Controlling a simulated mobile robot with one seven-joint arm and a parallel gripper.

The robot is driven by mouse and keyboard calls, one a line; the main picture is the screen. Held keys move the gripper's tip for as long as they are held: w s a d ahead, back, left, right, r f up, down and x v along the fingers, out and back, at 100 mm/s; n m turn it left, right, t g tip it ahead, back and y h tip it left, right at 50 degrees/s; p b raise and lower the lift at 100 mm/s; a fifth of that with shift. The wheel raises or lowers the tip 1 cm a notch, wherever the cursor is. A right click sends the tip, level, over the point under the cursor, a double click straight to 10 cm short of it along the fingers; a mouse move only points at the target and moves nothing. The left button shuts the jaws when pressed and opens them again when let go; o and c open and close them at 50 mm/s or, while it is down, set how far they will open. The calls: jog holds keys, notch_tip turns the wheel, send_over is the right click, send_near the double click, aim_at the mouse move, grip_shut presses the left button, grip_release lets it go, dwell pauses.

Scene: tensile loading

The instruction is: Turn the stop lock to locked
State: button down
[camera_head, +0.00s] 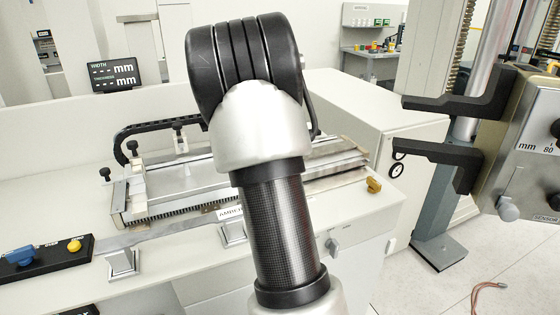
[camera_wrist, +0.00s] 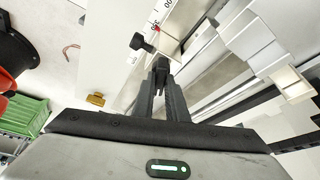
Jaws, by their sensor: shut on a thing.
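In the wrist view my gripper (camera_wrist: 161,72) has its two dark fingers close together, with a small black part (camera_wrist: 161,62) between the tips. This part looks like the lever of the stop lock, but its lock position cannot be read. A black knob on a short stem (camera_wrist: 137,41) stands just up and left of the fingertips, close to a white scale (camera_wrist: 163,14) with a red mark. In the head view my arm covers this spot, and my gripper is hidden behind it.
The bench (camera_head: 358,215) carries a metal slide rig (camera_head: 175,185) with a black cable chain (camera_head: 150,128). A yellow piece (camera_head: 374,185) sits near its right edge; it also shows in the wrist view (camera_wrist: 95,99). A testing machine with black jaws (camera_head: 450,152) stands at right.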

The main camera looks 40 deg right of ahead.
jog(key=m+g+p, duration=0.1)
jog(key=m, duration=0.1)
jog(key=m+p, duration=0.1)
jog(key=m, duration=0.1)
jog(key=shift+w+m+g, duration=0.2)
jog(key=shift+m+g, duration=0.1)
jog(key=shift+g, duration=0.1)
dwell(0.4)
jog(key=c, duration=1.8)
grip_release()
jog(key=shift+o, duration=0.2)
jog(key=p+v, duration=0.1)
jog(key=v, duration=1.6)
jog(key=shift+r, duration=0.25)
